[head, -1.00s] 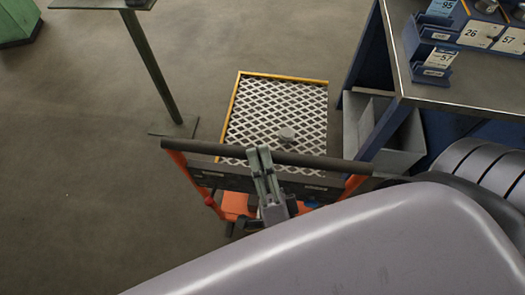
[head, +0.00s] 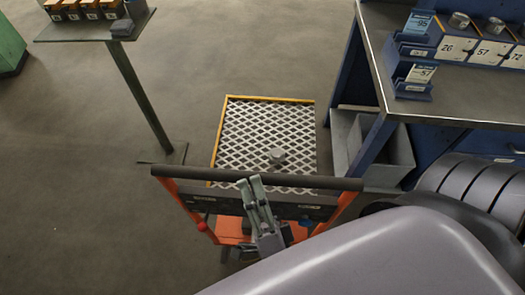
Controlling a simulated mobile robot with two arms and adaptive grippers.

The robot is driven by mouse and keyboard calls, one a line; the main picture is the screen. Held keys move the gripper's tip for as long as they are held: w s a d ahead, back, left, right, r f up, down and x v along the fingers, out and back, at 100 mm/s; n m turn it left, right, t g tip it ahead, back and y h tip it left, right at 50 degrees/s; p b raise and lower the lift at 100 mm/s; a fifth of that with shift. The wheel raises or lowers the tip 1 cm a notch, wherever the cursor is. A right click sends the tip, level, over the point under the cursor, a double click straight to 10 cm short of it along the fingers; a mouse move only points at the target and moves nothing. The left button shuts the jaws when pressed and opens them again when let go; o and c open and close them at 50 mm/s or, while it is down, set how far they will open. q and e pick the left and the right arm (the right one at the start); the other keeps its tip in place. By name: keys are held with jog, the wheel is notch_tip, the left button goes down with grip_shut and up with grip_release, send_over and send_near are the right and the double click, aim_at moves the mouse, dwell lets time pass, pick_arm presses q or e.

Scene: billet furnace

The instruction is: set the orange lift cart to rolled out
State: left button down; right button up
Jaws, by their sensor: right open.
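The orange lift cart (head: 228,226) stands on the floor in the middle of the head view. Its mesh-patterned top (head: 262,130) has a yellow edge, and a small grey round object (head: 276,156) lies on it. Its dark push bar (head: 318,182) runs across the near side between orange uprights. My right gripper (head: 250,181) is open, with its fingertips over the middle of the bar. I cannot tell whether the fingers straddle or touch the bar. My arm hides part of the cart's lower near side. My left gripper is not in view.
A blue workbench (head: 465,100) with number cards and bins stands close on the right, with a grey bin (head: 385,150) beneath it. A green post stand (head: 140,90) with small boxes is at left.

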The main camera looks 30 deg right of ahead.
jog(key=v, duration=1)
jog(key=shift+s+f, duration=0.15)
jog(key=shift+s, duration=0.2)
